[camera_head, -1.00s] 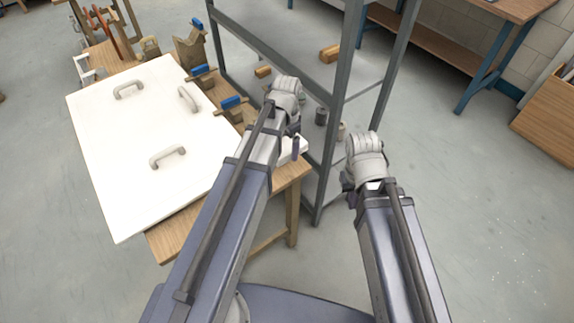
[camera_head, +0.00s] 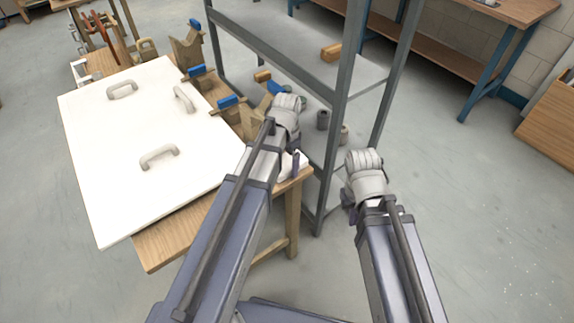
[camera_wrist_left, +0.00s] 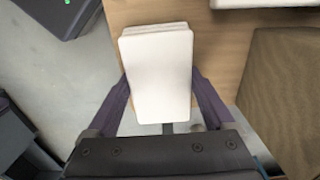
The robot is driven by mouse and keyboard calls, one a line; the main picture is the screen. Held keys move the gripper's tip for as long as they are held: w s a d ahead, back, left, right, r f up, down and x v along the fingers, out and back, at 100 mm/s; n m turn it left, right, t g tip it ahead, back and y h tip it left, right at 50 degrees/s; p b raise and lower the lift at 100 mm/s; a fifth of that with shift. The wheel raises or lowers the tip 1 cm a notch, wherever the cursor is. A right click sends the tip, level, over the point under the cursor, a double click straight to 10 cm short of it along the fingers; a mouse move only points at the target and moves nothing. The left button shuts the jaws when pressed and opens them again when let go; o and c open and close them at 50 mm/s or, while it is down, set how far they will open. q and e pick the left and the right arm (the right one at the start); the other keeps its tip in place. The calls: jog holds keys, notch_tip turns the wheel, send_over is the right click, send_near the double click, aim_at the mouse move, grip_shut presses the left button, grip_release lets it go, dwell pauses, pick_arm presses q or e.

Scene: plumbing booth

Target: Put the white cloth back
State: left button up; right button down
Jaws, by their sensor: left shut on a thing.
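The white cloth (camera_wrist_left: 157,75) is a folded, flat rectangular stack in the left wrist view. My left gripper (camera_wrist_left: 160,110) is shut on it, with a purple finger along each side. The cloth is over or on the edge of the wooden table (camera_wrist_left: 212,45); I cannot tell whether it touches the wood. In the head view only a bit of the cloth (camera_head: 287,166) shows beside my left gripper (camera_head: 294,163), at the table's near right corner. The arm hides the rest. My right gripper (camera_head: 348,198) is mostly hidden behind its wrist, right of the shelf post.
A large white board with handles (camera_head: 150,130) covers most of the table. Wooden blocks with blue clamps (camera_head: 230,103) stand along its right side. A grey metal shelf rack (camera_head: 333,120) stands close to both arms. The floor at right is clear.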

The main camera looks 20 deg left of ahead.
aim_at(287, 161)
pick_arm(q)
jog(key=shift+f, duration=0.2)
jog(key=o, duration=1)
jog(key=shift+r, duration=0.1)
jog(key=shift+o, duration=0.2)
jog(key=shift+r, duration=0.15)
notch_tip(287, 161, up, 12)
jog(key=p, duration=1.2)
jog(key=s+d+n+y, duration=0.1)
jog(key=s+d+n, duration=0.2)
jog(key=s+d, duration=0.7)
jog(key=s, duration=0.4)
jog(key=shift+s+d+n, duration=0.15)
jog(key=shift+d+n, duration=0.1)
jog(key=shift+n, duration=0.15)
